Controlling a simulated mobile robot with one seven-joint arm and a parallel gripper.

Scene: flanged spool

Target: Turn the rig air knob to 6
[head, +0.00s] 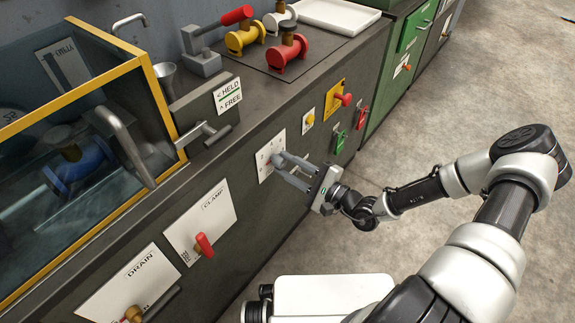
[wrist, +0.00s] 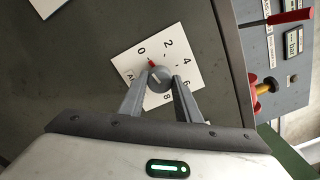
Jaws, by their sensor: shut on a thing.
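The rig air knob (wrist: 161,79) is a round grey knob on a white dial plate (wrist: 185,62) marked 0, 2, 4, 6, 8. Its small red pointer mark (wrist: 152,63) points close to the 0. My gripper (wrist: 162,77) is shut on the knob, one finger on each side of it. In the head view, the dial plate (head: 264,162) is on the dark cabinet front and my gripper (head: 278,159) reaches it from the right. My fingers mostly hide the knob there. Part of the plate's lower label is hidden in the wrist view.
On the same front are a CLAMP plate with a red handle (head: 204,245), a DRAIN plate (head: 130,284), and a red knob on a yellow plate (head: 343,99). A lever (head: 205,133) juts out above left. Several coloured spools stand on top. Floor at right is open.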

